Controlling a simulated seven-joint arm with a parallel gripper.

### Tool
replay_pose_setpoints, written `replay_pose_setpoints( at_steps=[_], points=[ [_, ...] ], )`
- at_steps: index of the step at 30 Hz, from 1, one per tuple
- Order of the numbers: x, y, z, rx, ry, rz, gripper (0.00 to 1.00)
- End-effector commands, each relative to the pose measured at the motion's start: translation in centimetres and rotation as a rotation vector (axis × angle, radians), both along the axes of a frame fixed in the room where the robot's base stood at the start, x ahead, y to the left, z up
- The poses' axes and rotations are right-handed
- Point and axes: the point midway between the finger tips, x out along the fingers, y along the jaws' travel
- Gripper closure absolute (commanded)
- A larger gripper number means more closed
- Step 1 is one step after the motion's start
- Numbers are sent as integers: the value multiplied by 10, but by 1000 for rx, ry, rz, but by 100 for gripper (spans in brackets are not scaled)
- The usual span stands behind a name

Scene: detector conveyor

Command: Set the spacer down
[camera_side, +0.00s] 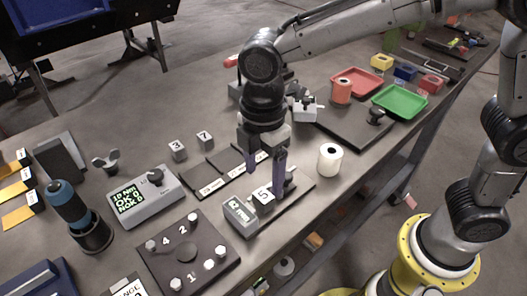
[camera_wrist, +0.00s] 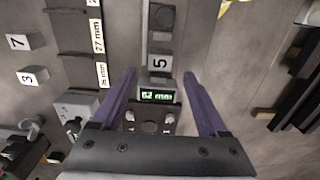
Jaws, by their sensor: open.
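A light block marked 5 (camera_side: 263,196) sits on a grey measuring device (camera_side: 240,216) near the table's front edge. In the wrist view the block (camera_wrist: 160,63) lies just beyond the device's lit display (camera_wrist: 158,96), which reads 62 mm. My gripper (camera_side: 265,184) is open above the device, fingers pointing down, one to each side of the block's line. In the wrist view the gap between my fingertips (camera_wrist: 159,74) shows on both sides of the block. Blocks marked 3 (camera_side: 177,149) and 7 (camera_side: 205,139) stand on the table behind.
Labelled dark slots (camera_side: 212,176) lie behind the device. A white roll (camera_side: 329,160) stands to the right. A plate with numbered bolts (camera_side: 188,250) and a display box (camera_side: 140,196) are to the left. Red (camera_side: 357,76) and green (camera_side: 400,101) trays sit far right.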

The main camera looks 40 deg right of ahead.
Motion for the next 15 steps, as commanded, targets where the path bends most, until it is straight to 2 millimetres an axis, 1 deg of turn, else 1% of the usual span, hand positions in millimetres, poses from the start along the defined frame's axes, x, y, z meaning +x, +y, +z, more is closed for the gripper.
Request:
replay_pose_setpoints(
  at_steps=[1, 6, 10, 15],
  points=[
    [0, 0, 11, 3, -4, 0, 23],
    [0, 0, 38, 1, -2, 0, 23],
    [0, 0, 50, 0, 0, 0, 23],
    [0, 0, 55, 0, 1, 0, 23]
  ],
)
